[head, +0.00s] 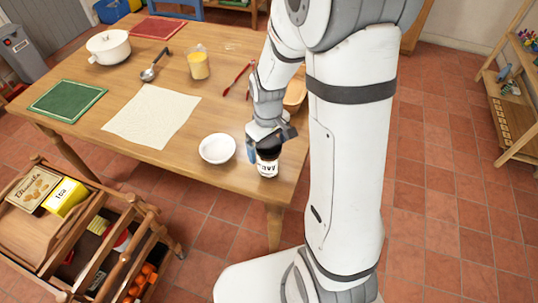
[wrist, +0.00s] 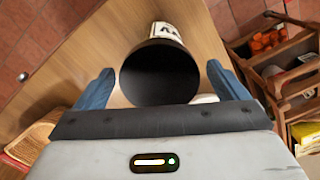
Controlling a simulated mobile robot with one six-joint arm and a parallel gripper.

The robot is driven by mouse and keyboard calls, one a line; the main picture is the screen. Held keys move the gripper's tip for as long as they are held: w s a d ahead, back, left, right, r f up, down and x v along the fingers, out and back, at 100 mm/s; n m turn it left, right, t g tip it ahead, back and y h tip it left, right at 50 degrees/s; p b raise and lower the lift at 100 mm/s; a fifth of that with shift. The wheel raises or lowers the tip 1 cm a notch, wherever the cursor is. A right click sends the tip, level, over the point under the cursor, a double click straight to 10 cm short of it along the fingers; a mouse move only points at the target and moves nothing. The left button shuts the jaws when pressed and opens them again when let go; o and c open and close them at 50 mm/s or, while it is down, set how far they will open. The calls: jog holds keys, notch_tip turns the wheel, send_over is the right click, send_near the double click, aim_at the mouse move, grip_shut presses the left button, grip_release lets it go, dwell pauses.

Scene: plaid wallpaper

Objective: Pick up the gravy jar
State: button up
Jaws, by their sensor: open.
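The gravy jar (head: 267,164) stands on the wooden table near its front right corner. It has a dark lid and a pale label with dark letters, only partly readable. In the wrist view the jar's black lid (wrist: 160,72) fills the middle. My gripper (head: 266,148) is over the jar from above. In the wrist view my gripper (wrist: 155,85) is open, with one blue finger on each side of the lid. A gap shows on both sides. The fingertips are partly hidden behind my wrist in the head view.
A white bowl (head: 217,148) stands just left of the jar. A woven basket (head: 295,95) lies behind my arm. A cloth (head: 152,117), a ladle (head: 155,66), a yellow-filled glass (head: 198,62) and a white pot (head: 108,47) are farther back. A wooden cart (head: 75,230) stands at front left.

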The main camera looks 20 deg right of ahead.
jog(key=shift+s+d+f, duration=0.1)
jog(key=shift+f, duration=1.2)
jog(key=shift+c, duration=0.4)
jog(key=c, duration=1.3)
jog(key=shift+o, duration=0.2)
